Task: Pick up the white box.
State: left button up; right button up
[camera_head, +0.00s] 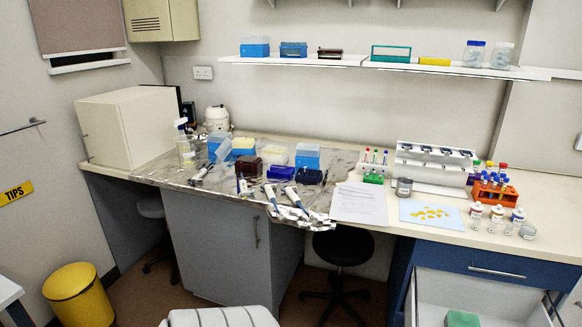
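A small, low white box (273,155) sits among tip boxes on the foil-covered middle of the bench. A blue box (307,157) stands just right of it, and a box with a yellowish top (243,146) stands to its left. A much larger cream-white box-shaped cabinet (128,122) stands at the bench's left end. The picture does not tell which of the two is meant. Neither of my grippers is in view, and nothing is seen touching either box.
Pipettes (293,199) lie in front on the crumpled foil (160,172). A brown box (249,166) and a dark blue box (280,173) stand close by. A paper sheet (360,204), a white rack (433,162) and an orange tube rack (492,193) fill the right side. A drawer (480,301) is open below.

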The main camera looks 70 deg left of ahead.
aim_at(267, 160)
jog(key=u, duration=2.4)
